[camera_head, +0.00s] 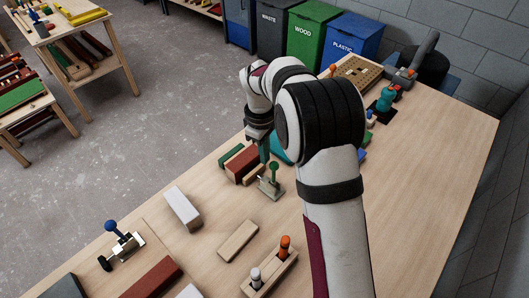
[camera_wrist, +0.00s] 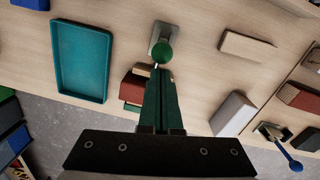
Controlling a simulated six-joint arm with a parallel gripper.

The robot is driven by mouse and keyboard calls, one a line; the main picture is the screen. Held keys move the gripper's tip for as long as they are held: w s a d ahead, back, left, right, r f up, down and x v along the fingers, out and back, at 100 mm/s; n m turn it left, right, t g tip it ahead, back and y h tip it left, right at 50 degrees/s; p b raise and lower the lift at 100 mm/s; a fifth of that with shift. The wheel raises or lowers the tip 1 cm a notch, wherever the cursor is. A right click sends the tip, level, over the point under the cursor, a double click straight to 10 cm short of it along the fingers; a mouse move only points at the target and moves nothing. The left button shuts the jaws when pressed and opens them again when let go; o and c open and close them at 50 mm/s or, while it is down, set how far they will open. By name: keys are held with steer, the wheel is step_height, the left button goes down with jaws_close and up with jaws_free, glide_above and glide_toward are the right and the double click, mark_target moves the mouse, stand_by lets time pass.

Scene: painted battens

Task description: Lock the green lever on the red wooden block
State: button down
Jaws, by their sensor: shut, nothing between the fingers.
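The green lever (camera_head: 273,168) has a round knob and stands up from a small grey metal base (camera_head: 271,188). The knob also shows in the wrist view (camera_wrist: 162,53), just beyond my fingertips. The red wooden block (camera_head: 240,162) lies beside the base, with wood-coloured pieces next to it. I cannot tell whether the fingertips touch the knob. The lever's lower part is hidden in the wrist view.
A teal tray (camera_wrist: 57,60) lies left of the lever in the wrist view. A white block (camera_head: 182,207), a wooden batten (camera_head: 238,241), a peg holder (camera_head: 271,275) and a blue-knobbed clamp (camera_head: 125,246) stand nearby. Bare tabletop lies between them.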

mark_target(273, 164)
steer(key=shift+s+d+r+t, duration=0.1)
steer(key=shift+s+d+t, duration=0.15)
steer(key=shift+d+t, duration=0.05)
steer(key=shift+y, duration=0.3)
steer(key=shift+s+d+r+t+y, duration=0.1)
steer(key=shift+s+d+t+y, duration=0.6)
steer(key=shift+s+d+t, duration=0.15)
steer(key=s+d+f, duration=0.3)
steer(key=s+d, duration=0.2)
steer(key=s, duration=0.1)
steer(key=shift+d+f, duration=0.3)
steer(key=shift+f, duration=0.05)
